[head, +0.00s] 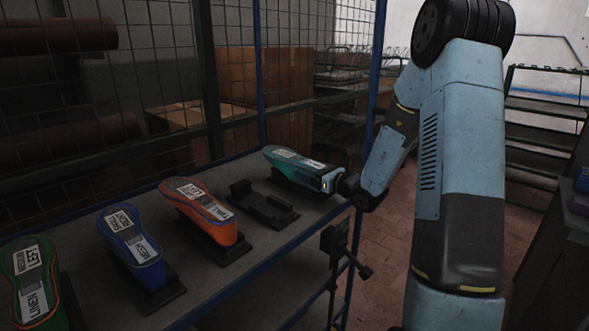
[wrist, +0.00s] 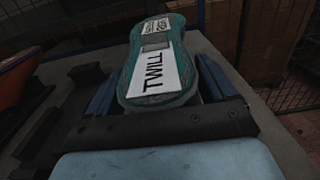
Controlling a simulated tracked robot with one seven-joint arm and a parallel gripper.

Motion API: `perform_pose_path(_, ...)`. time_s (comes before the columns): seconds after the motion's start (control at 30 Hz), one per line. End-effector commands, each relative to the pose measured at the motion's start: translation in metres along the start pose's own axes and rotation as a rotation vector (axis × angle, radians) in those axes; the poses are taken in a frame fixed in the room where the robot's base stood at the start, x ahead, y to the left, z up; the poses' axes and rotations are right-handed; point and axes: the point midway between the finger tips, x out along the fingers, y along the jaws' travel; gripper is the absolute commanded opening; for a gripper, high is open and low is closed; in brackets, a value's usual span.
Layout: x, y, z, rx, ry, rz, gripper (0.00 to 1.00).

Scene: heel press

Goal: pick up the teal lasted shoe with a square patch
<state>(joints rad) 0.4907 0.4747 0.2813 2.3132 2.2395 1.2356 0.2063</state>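The teal shoe (head: 290,163) stands at the far right end of the row on the grey shelf, with white labels on top. In the wrist view the teal shoe (wrist: 128,82) points away from me, with a "TWILL" label and a small grey square patch between its two labels. My gripper (head: 328,182) is at the shoe's near end in the head view. In the wrist view my gripper (wrist: 157,85) has its blue fingers on either side of the shoe, with a narrow gap on the left, so it looks open. Its underside is hidden.
An empty black cradle (head: 262,205) sits left of the teal shoe. Further left stand an orange shoe (head: 205,212), a blue shoe (head: 133,245) and a green shoe (head: 33,285). A blue post (head: 372,90) rises close behind my gripper, with wire mesh behind the shelf.

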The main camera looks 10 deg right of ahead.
Motion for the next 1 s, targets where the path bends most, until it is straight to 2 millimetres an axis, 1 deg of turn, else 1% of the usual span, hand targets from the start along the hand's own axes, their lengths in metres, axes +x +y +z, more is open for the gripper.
perform_pose_path(0.03,-0.0001,0.0000,0.0000,0.000,0.000,0.000,0.79)
perform_pose_path(0.07,-0.0001,0.0000,0.0000,0.000,0.000,0.000,0.76)
perform_pose_path(0.87,0.0000,0.0003,0.0008,-0.001,-0.002,0.001,0.00)
perform_pose_path(1.0,0.0000,0.0003,0.0009,-0.001,-0.002,0.001,0.00)
